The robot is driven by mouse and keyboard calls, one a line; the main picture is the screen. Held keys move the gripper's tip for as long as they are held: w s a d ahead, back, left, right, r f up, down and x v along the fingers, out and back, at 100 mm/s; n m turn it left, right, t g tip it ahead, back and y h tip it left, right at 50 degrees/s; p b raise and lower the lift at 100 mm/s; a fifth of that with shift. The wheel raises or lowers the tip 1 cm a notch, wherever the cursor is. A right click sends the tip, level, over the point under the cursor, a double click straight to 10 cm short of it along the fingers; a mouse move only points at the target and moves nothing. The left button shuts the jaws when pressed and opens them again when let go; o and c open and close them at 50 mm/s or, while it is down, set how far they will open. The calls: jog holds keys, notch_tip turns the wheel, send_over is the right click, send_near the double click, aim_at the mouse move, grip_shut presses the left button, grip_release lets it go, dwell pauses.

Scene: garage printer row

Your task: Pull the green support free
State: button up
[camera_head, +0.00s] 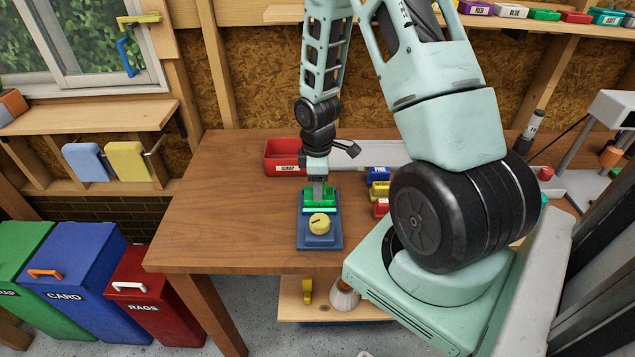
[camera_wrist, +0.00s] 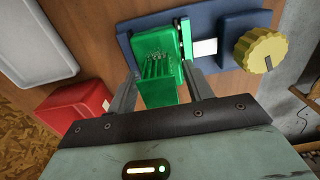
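The green support (camera_wrist: 157,80) is a small block with thin ribs on its face. It sits at the upper end of a blue plate (camera_head: 321,240) on the wooden table. My gripper (camera_head: 319,193) points down at it from above. In the wrist view the two grey fingers of my gripper (camera_wrist: 160,92) stand on either side of the green support. Whether both fingers press on it is not clear. A yellow knob (camera_head: 319,223) is at the near end of the plate and also shows in the wrist view (camera_wrist: 262,50).
A red scrap bin (camera_head: 284,161) stands behind the plate on the table (camera_head: 220,200). Small blue, yellow and red boxes (camera_head: 379,190) stand to the right, close to my arm. The left part of the table is clear. Bins for card (camera_head: 70,270) and rags (camera_head: 150,305) stand on the floor.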

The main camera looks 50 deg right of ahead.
jog(key=c, duration=1)
jog(key=shift+r, duration=0.1)
notch_tip(320, 180, up, 9)
jog(key=p, duration=0.8)
